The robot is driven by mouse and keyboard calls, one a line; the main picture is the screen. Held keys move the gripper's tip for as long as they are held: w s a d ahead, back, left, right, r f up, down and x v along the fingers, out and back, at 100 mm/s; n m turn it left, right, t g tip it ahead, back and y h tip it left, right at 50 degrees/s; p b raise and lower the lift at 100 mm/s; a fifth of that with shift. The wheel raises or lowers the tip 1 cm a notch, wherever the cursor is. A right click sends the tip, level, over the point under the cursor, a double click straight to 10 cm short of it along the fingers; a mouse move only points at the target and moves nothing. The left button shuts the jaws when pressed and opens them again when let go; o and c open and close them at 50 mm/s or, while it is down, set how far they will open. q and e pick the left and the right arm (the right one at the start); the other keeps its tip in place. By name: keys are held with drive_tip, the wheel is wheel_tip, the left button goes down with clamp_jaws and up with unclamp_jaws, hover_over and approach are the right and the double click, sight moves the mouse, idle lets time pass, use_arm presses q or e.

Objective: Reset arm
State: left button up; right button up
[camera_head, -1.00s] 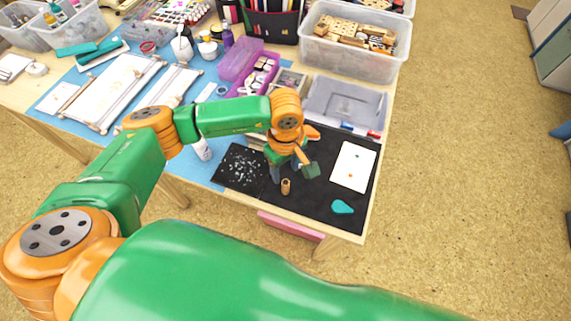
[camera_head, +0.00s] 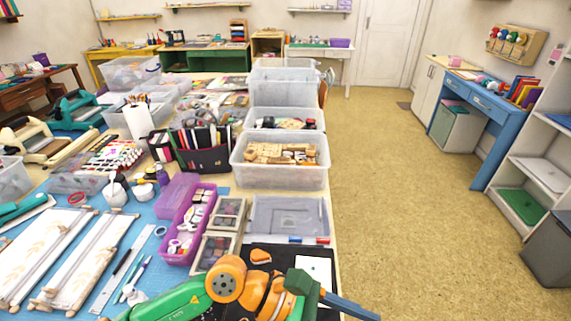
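My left arm, green and orange, enters at the bottom of the head view. Its gripper (camera_head: 345,305) points right, beyond the orange wrist, over the near end of the table. Only a blue-grey finger shape shows, so I cannot tell whether it is open or shut, and I see nothing held in it. Below it, the black mat (camera_head: 285,256) and white card (camera_head: 313,268) are partly covered by my arm. An orange piece (camera_head: 260,256) lies on the mat's far part. My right gripper is not in view.
Two boxes of small pads, far (camera_head: 228,213) and near (camera_head: 213,251), stand beside a purple case (camera_head: 187,226). A bin of wooden stamps (camera_head: 280,160) stands farther back. The floor (camera_head: 420,220) at right is clear.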

use_arm(q)
drive_tip(key=w+a+r+n+t+h, duration=0.1)
drive_tip(key=w+r+n+t+h, duration=0.3)
drive_tip(key=r+n+t, duration=0.3)
drive_tip(key=w+a+r+n+t+h, duration=0.25)
drive_tip(key=r+n+t+h, duration=0.2)
drive_tip(key=r+n, duration=0.45)
drive_tip(key=w+a+f+n+t+y, duration=0.2)
drive_tip(key=w+a+n+t+y, duration=0.65)
drive_tip(key=n, duration=0.65)
drive_tip(key=w+a+f+n+y, duration=0.2)
drive_tip(key=a+f+n+y, duration=0.7)
drive_tip(key=f+n+y, duration=0.4)
drive_tip(key=s+a+f+n+g, duration=0.5)
drive_tip(key=s+f+n, duration=0.1)
drive_tip(key=f, duration=0.4)
drive_tip(key=s+a+f+n+g, duration=0.1)
drive_tip(key=s+f+n+g, duration=0.6)
drive_tip(key=s, duration=0.8)
wheel_tip(320, 180, down, 20)
drive_tip(key=s+m+g, duration=0.2)
drive_tip(key=m+g, duration=0.1)
drive_tip(key=s+a+f, duration=0.2)
drive_tip(key=s+f, duration=0.7)
drive_tip(key=s, duration=0.3)
drive_tip(key=shift+a+f+g+y, duration=0.2)
drive_tip(key=shift+g+y, duration=0.1)
drive_tip(key=shift+g, duration=0.1)
